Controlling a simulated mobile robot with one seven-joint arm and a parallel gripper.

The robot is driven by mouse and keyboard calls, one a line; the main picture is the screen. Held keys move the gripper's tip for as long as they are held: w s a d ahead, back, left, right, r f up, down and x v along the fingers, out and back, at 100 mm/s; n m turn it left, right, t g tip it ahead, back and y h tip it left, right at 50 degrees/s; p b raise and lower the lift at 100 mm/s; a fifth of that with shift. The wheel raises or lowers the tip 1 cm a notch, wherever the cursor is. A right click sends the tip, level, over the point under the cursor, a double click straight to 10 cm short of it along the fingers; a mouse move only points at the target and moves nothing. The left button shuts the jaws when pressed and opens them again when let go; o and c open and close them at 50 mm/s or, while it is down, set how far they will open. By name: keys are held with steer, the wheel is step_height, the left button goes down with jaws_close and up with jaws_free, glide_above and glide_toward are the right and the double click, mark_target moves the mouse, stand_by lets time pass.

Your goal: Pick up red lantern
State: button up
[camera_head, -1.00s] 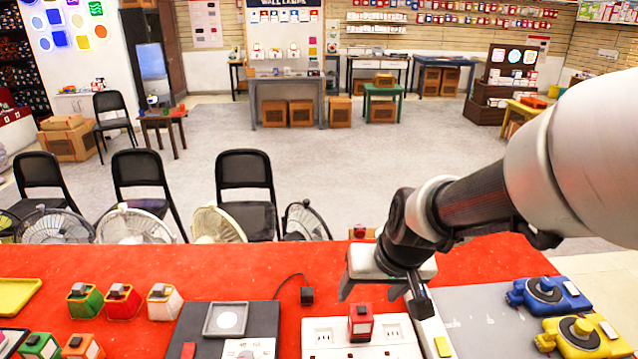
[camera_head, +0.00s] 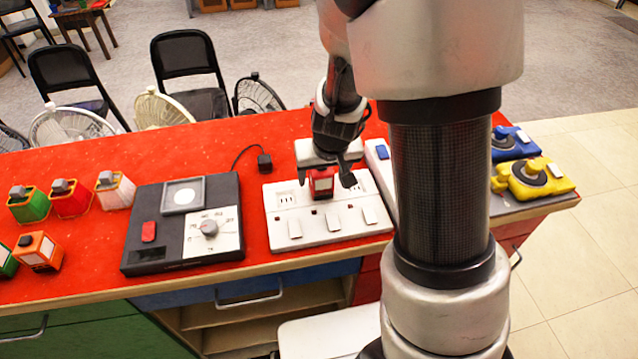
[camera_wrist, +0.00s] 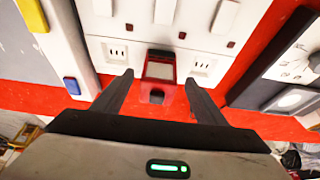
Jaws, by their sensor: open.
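A small red lantern (camera_head: 321,183) with a pale pane stands on the white socket panel (camera_head: 345,222). It also shows in the wrist view (camera_wrist: 159,70). My gripper (camera_head: 325,178) is open over the lantern, with its palm above and a finger on either side. In the wrist view my gripper (camera_wrist: 160,78) has its two fingers apart, with the lantern between their tips; neither visibly presses on it. Another red lantern (camera_head: 70,200) with a grey top stands on the counter at the left, away from my gripper.
Green (camera_head: 30,205), white (camera_head: 115,191) and orange (camera_head: 38,252) lanterns stand on the red counter (camera_head: 160,160) at the left. A black device with a dial (camera_head: 150,250) lies left of the panel. Blue (camera_head: 512,143) and yellow (camera_head: 535,183) devices are at the right.

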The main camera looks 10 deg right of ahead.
mark_target(321, 181)
steer(key=b+x, duration=0.2)
steer(key=x, duration=0.3)
steer(key=shift+w+d+f, duration=0.1)
steer(key=shift+w+f, duration=0.15)
steer(key=shift+f, duration=0.05)
